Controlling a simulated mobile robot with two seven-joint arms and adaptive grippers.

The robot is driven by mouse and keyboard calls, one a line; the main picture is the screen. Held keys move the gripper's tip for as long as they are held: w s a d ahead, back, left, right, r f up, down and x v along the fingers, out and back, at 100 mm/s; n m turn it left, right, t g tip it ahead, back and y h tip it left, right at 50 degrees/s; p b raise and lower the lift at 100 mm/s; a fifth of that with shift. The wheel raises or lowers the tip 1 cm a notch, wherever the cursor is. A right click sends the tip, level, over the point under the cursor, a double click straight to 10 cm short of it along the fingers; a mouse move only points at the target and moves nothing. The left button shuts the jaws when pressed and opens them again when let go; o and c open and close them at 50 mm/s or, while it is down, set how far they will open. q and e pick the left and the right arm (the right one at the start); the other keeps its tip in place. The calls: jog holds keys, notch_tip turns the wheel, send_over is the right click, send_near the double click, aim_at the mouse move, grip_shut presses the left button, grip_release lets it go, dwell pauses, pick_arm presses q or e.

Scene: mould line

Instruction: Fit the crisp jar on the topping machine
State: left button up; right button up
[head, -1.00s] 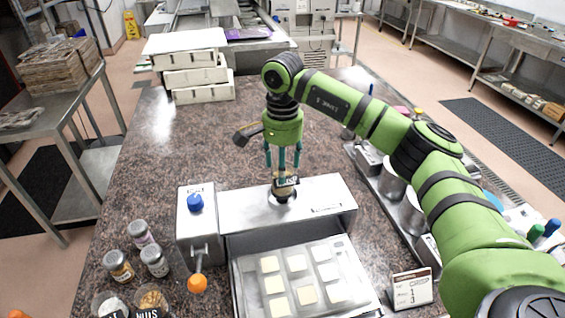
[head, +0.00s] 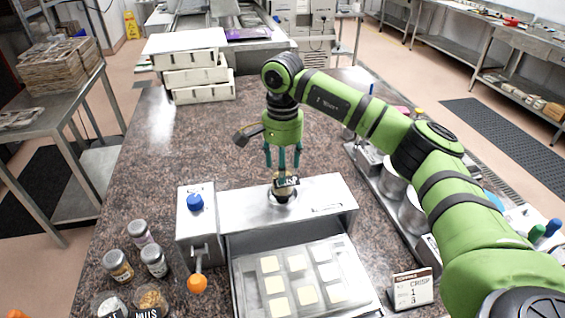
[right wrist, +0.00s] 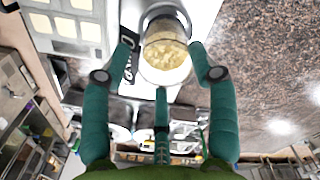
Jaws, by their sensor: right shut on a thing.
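The crisp jar (head: 284,192) is clear with a dark label reading partly "ISP". It stands in the round seat on top of the topping machine (head: 325,192), or just over it; the head view does not settle which. My right gripper (head: 283,172) points straight down, shut on the jar from above. In the right wrist view the jar (right wrist: 165,45) lies between the fingers, with pale yellow pieces inside and its black label at the left. The machine has a side box with a blue knob (head: 195,202) and an orange-ended lever (head: 197,283). My left gripper is out of view.
A tray of pale squares (head: 300,280) lies in front of the machine. Several topping jars (head: 118,266) stand at the left. A small card (head: 412,289) reads CRISP 1 3. White boxes (head: 200,77) are stacked behind; the counter between is clear.

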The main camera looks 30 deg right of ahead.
jog(key=shift+f+b, duration=0.9)
jog(key=shift+f, duration=0.5)
jog(key=o, duration=1.7)
notch_tip(320, 180, up, 12)
jog(key=shift+r, duration=0.1)
